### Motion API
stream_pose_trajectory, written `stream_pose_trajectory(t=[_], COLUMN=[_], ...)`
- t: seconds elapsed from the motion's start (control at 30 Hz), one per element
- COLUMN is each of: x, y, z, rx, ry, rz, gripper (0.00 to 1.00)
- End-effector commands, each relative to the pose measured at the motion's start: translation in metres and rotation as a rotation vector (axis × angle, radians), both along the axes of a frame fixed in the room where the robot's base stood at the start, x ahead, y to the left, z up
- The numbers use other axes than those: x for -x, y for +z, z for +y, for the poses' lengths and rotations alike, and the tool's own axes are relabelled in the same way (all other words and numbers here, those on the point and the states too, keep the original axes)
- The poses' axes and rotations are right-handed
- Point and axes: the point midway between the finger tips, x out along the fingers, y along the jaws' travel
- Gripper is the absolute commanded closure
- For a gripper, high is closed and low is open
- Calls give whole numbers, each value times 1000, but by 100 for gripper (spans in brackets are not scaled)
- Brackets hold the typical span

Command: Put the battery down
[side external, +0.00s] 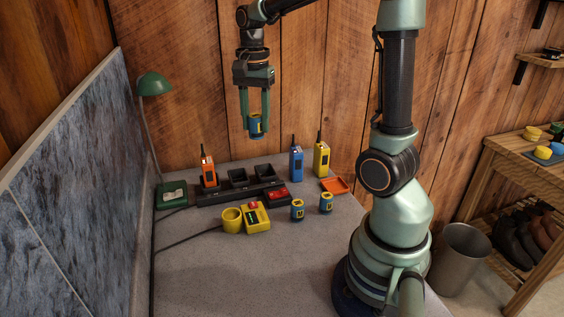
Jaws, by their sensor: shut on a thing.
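My gripper (256,122) hangs high above the back of the table, fingers pointing down. It is shut on a blue and yellow battery (256,125), held upright in the air above the charger. Two similar blue and yellow batteries stand on the table, a left one (297,210) and a right one (326,203). The held battery is well clear of the table top.
On the grey table (250,270) a black charger rack (240,190) holds an orange radio (208,168). A blue radio (296,163), yellow radio (321,158), orange tray (335,185), yellow device (256,218), yellow cup (231,221) and green lamp (154,84) stand around. The front is clear.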

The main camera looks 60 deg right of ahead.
Motion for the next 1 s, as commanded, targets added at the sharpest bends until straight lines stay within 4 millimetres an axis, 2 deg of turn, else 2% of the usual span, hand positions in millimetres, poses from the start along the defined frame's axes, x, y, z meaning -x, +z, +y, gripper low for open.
stream_pose_trajectory(t=[0.03, 0.2, 0.4, 0.57, 0.67, 1.0], x=[11, 47, 81, 93, 95, 96], y=[-2, -10, -15, -19, -32, -113], z=[-21, -73, -109, -120, -120, -119], rx=[0, 0, 0, 0, -2, -5], ry=[-70, -262, -414, -464, -470, -468], rz=[0, 0, 0, 0, 3, 8], gripper=[100, 100, 100, 100, 100, 100])
